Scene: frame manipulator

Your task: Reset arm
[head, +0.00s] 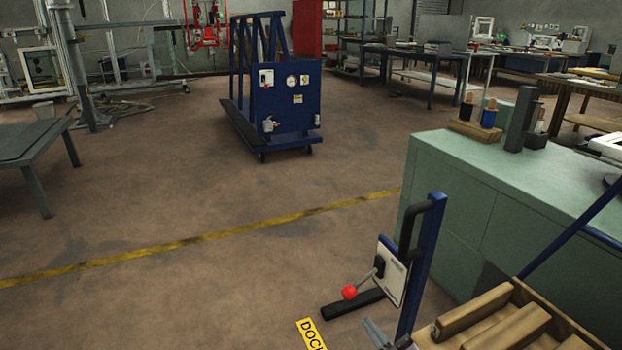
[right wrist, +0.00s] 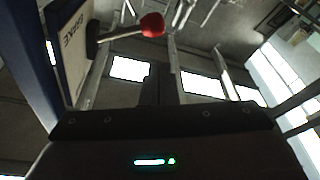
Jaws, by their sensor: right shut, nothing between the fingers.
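My right gripper (head: 377,334) shows only in small part at the bottom edge of the head view, just below the blue post of a cart. In the right wrist view its dark fingers (right wrist: 163,84) are together with nothing between them. A brake lever with a red knob (head: 349,292) sits on a white plate (head: 391,273) on the post, above and left of the gripper. In the right wrist view the red knob (right wrist: 152,25) and the plate lettered BRAKE (right wrist: 72,45) are at the upper left, apart from the fingers. My left gripper is out of view.
The cart's blue post (head: 422,265) has a black handle, and its wooden slats (head: 492,318) fill the lower right. A green cabinet (head: 480,190) stands behind it. A yellow floor line (head: 220,234) crosses open floor. A blue rack trolley (head: 285,105) stands farther back.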

